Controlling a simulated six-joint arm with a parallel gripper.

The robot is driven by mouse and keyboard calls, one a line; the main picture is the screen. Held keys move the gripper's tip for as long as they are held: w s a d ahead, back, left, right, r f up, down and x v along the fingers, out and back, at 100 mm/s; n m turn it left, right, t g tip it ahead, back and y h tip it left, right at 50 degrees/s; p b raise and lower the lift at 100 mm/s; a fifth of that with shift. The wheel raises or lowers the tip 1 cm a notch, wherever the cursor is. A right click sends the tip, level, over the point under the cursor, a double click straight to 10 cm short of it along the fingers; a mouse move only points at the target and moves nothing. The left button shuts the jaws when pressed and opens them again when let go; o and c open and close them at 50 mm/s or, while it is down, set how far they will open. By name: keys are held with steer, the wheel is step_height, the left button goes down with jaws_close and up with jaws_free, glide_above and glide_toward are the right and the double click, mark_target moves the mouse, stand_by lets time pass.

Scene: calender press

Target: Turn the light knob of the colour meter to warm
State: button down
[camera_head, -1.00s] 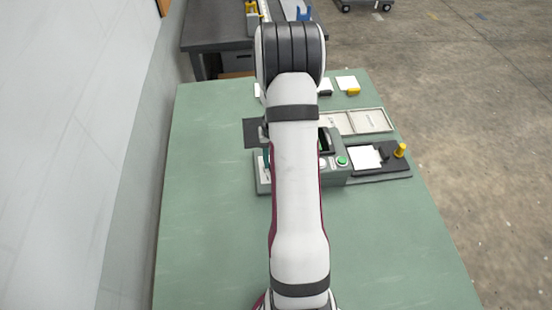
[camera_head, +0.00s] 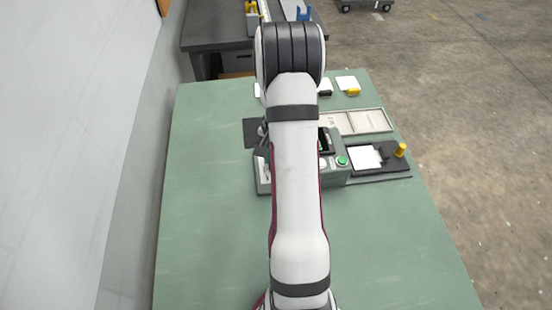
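The colour meter (camera_head: 335,178) is a grey box on the green table, with a dark display (camera_head: 326,141) and a green button (camera_head: 342,160) on its right part. Its left end (camera_head: 263,178) shows on the other side of my arm. My arm lies across its middle, and I cannot make out the light knob or its setting. My gripper is mostly hidden by my own arm. A small grey part at the arm's left edge, above the meter's left end, may belong to it. Its fingers cannot be made out.
A black tray (camera_head: 376,169) with a white card and a yellow knob (camera_head: 400,150) is right of the meter. A pale divided tray (camera_head: 369,121) lies behind it. A dark square mat (camera_head: 251,132) lies left of my arm. The green table (camera_head: 215,240) is clear at front and left.

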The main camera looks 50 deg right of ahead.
steer(key=shift+m, duration=0.6)
steer(key=shift+c, duration=1.6)
jaws_free()
step_height(320, 180, up, 16)
steer(key=shift+f, duration=0.1)
